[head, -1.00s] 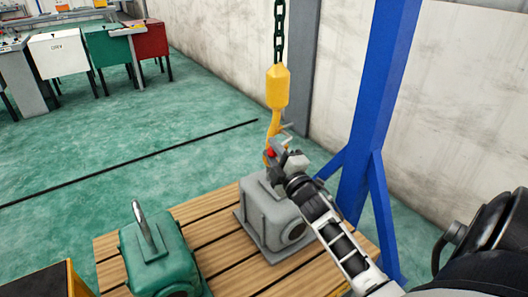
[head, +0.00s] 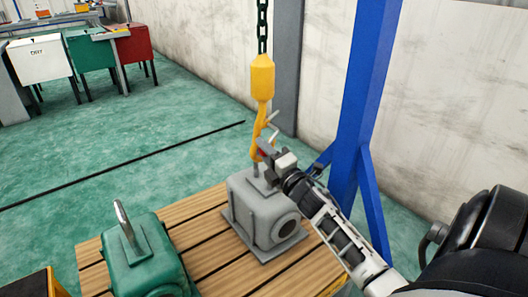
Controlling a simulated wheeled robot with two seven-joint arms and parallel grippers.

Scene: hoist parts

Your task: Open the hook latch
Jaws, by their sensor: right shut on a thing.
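A yellow hook (head: 259,125) hangs upright on a dark chain, directly above a grey block-shaped part with a ring on top. A thin grey metal piece (head: 273,128), apparently part of the latch, sticks out at the hook's right side. My right gripper (head: 265,153) comes in from the lower right and is shut at the hook's lower part, where a small red piece shows at its fingertips. It seems to hold the hook latch, but the fingers hide the contact and much of the hook's mouth. My left gripper is out of view.
The grey part (head: 256,200) stands on a wooden pallet (head: 205,225), with a green part (head: 140,260) with a metal loop at front left. A blue post (head: 362,90) with braces rises close to my right arm.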

